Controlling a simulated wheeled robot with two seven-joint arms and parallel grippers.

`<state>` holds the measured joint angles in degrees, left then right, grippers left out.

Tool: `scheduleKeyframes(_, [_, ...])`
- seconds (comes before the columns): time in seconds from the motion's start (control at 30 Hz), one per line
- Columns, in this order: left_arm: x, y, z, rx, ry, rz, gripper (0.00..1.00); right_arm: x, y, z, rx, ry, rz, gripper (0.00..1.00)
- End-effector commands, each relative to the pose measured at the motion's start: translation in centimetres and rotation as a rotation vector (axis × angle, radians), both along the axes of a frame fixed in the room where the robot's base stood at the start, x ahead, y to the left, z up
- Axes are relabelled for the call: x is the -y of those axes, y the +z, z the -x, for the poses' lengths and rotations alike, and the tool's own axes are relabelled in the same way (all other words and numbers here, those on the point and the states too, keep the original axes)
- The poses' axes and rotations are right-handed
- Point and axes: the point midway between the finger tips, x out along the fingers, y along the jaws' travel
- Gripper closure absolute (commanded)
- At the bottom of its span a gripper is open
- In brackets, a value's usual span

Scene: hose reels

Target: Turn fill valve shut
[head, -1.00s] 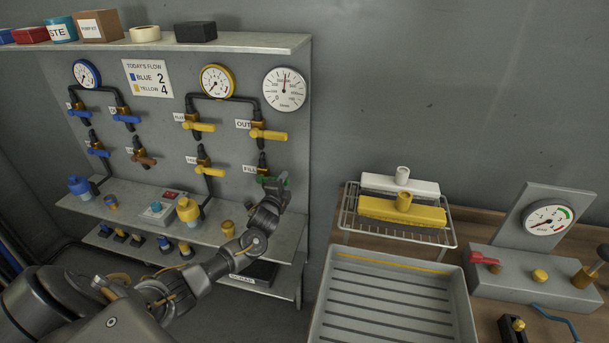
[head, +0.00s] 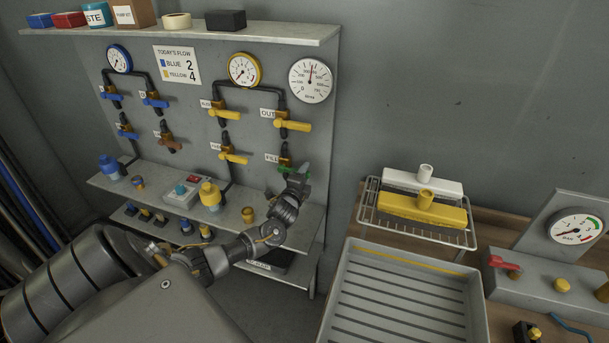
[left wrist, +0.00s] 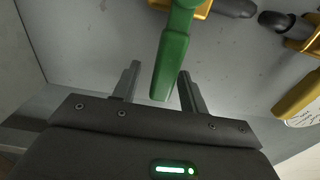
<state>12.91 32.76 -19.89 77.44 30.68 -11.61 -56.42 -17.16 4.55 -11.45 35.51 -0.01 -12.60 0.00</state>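The fill valve has a green handle (head: 284,168) under the FILL label, low on the right of the grey valve panel (head: 325,130). In the left wrist view the green handle (left wrist: 171,62) points down toward my gripper from a brass body. My left gripper (head: 302,170) is at the handle, partly covering it in the head view. In the left wrist view its two fingers (left wrist: 160,75) are apart, with the handle's end between them. A gap shows beside the left finger; contact with the right finger cannot be told. My right gripper is out of view.
A yellow-handled valve (head: 293,125) labelled OUT is above, and another yellow-handled valve (head: 235,157) is to the left. A grey tray (head: 345,262) and wire rack (head: 372,215) stand right.

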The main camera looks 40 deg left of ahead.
Motion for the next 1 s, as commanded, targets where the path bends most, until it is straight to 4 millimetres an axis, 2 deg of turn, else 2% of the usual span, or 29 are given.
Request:
scheduleKeyframes(0.27, [0.1, 0.0, 0.0, 0.002, -0.001, 0.001, 0.56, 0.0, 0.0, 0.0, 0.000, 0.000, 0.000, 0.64])
scheduleKeyframes(0.37, [0.3, -0.1, 0.6, 0.001, -0.001, 0.002, 0.56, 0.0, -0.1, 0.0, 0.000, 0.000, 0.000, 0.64])
scheduleKeyframes(0.8, [3.3, -0.2, 8.0, 0.000, -0.002, 0.003, 0.56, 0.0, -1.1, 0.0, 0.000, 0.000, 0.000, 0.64])
scheduleKeyframes(1.0, [4.0, 0.0, 9.8, 0.001, -0.001, 0.002, 0.56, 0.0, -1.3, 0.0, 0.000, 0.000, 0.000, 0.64])
